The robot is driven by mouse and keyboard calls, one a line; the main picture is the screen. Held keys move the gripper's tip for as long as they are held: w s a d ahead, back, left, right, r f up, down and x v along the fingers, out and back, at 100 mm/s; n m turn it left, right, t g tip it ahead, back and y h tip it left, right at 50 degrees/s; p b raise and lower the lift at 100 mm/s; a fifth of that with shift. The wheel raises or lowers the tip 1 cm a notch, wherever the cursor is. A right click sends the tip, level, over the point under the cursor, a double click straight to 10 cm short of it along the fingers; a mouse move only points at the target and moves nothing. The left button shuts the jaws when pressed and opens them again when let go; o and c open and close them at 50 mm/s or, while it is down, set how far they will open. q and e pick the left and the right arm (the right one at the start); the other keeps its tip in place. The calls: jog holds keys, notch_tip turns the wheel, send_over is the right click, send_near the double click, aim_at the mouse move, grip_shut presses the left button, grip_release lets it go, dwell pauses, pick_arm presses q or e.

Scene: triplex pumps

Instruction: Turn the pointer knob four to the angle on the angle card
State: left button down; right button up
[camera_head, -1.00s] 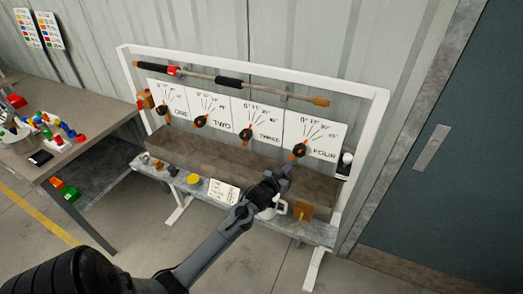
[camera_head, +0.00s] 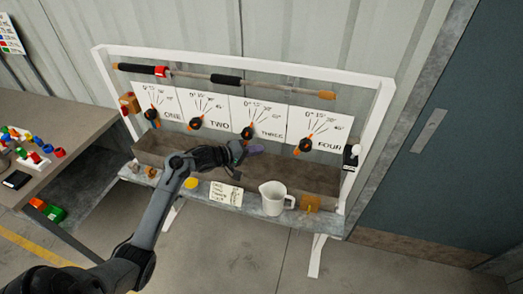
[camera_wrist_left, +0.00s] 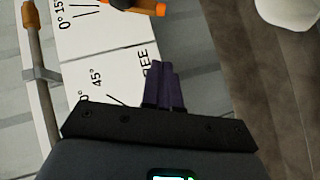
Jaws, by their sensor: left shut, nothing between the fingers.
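Pointer knob four (camera_head: 306,145) is a black knob with an orange pointer on the rightmost white dial panel (camera_head: 322,126). Its exact angle is too small to read. Part of its orange pointer (camera_wrist_left: 150,8) shows at the top edge of the left wrist view. The angle card (camera_head: 226,194) is a small white card on the front shelf; its writing is unreadable. My left gripper (camera_head: 256,149) is shut and empty, just below and beside knob three (camera_head: 248,133), left of knob four and apart from it. Its purple fingers (camera_wrist_left: 165,90) are together. My right gripper is not in view.
A white pitcher (camera_head: 272,199) and a tan block (camera_head: 310,203) stand on the shelf below knob four. Knobs one (camera_head: 151,115) and two (camera_head: 195,123) sit to the left. Space before knob four is clear.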

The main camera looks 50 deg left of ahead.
aim_at(302, 148)
pick_arm(q)
jog(key=d+b+x, duration=0.2)
jog(key=x, duration=0.9)
jog(key=shift+d+f, duration=0.35)
jog(key=shift+f, duration=0.2)
jog(key=shift+d, duration=0.1)
jog(key=d+f+p, duration=0.1)
jog(key=p, duration=0.1)
jog(key=shift+w+d+n+t+p, duration=0.1)
jog(key=shift+w+n+t+p, duration=0.2)
jog(key=shift+w+p, duration=0.05)
